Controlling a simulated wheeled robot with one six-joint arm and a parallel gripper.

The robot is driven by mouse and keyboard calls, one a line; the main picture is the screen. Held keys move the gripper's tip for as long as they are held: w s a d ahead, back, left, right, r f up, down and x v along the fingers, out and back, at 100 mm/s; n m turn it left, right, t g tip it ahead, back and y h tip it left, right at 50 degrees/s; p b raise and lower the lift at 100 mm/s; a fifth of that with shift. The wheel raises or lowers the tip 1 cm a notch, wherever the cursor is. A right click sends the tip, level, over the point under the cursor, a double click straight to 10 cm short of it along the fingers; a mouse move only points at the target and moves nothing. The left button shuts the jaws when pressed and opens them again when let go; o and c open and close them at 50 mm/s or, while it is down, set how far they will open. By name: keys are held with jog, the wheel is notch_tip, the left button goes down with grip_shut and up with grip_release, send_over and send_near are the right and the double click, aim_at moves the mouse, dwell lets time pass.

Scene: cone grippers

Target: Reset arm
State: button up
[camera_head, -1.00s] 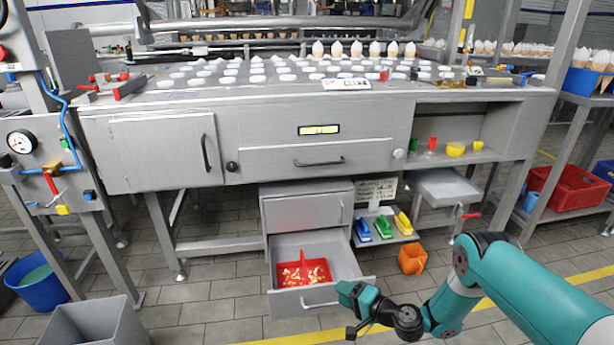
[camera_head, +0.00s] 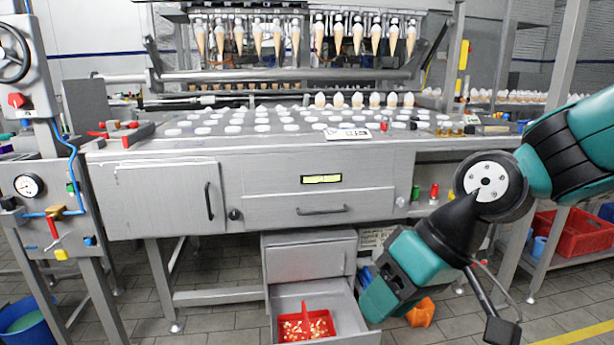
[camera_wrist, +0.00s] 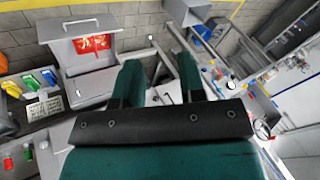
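My arm is raised at the right of the head view, bent at the wrist. My gripper (camera_head: 378,300) hangs at its lower end, in front of the machine and to the right of the open drawer (camera_head: 345,309). In the wrist view, the two teal fingers of my gripper (camera_wrist: 156,62) stand apart with nothing between them. A red tray (camera_head: 306,327) with small pale pieces lies in the drawer.
A steel machine (camera_head: 320,160) with a row of hanging cones (camera_head: 258,40) fills the middle. An orange container (camera_head: 421,313) stands on the floor, partly behind my gripper. A rack with a red crate (camera_head: 570,235) is at the right. A blue bucket (camera_head: 28,328) is at lower left.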

jog(key=s+d+r+h, duration=0.2)
jog(key=s+d, duration=0.3)
jog(key=s, duration=0.5)
notch_tip(320, 180, up, 21)
jog(key=p, duration=2.1)
jog(key=shift+f+n, duration=0.2)
jog(key=shift+n, duration=0.1)
jog(key=shift+s, duration=0.1)
